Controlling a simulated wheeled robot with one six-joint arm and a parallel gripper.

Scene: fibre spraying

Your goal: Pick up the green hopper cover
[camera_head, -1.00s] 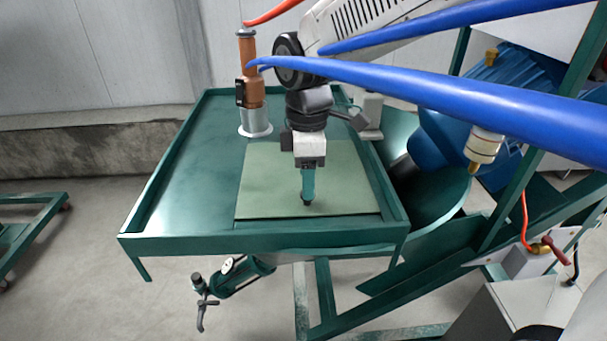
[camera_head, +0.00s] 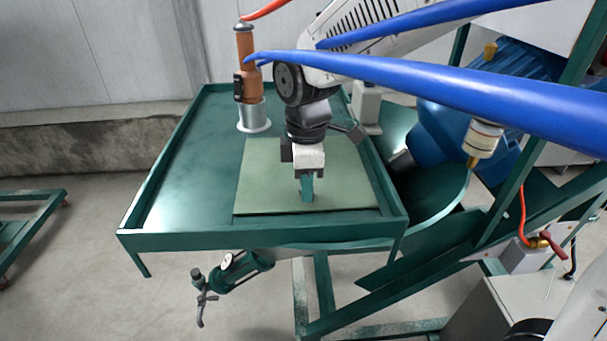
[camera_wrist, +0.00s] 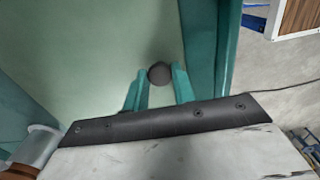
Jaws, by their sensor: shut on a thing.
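The green hopper cover (camera_head: 265,180) is a flat, pale green square plate lying on the darker green tray-like top of the hopper (camera_head: 185,185). In the wrist view the cover (camera_wrist: 120,40) fills the middle, with a dark round knob (camera_wrist: 159,72) on it. My gripper (camera_head: 306,196) points down over the cover's front middle. In the wrist view its two teal fingers (camera_wrist: 159,84) sit on either side of the knob, shut on it. In the head view the fingers hide the knob. I see no clear gap between cover and top.
A copper-coloured cylinder on a silver base (camera_head: 253,118) stands at the top's back left, with an orange hose. A blue motor (camera_head: 450,130) and green frame beams are at the right. A raised rim surrounds the top.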

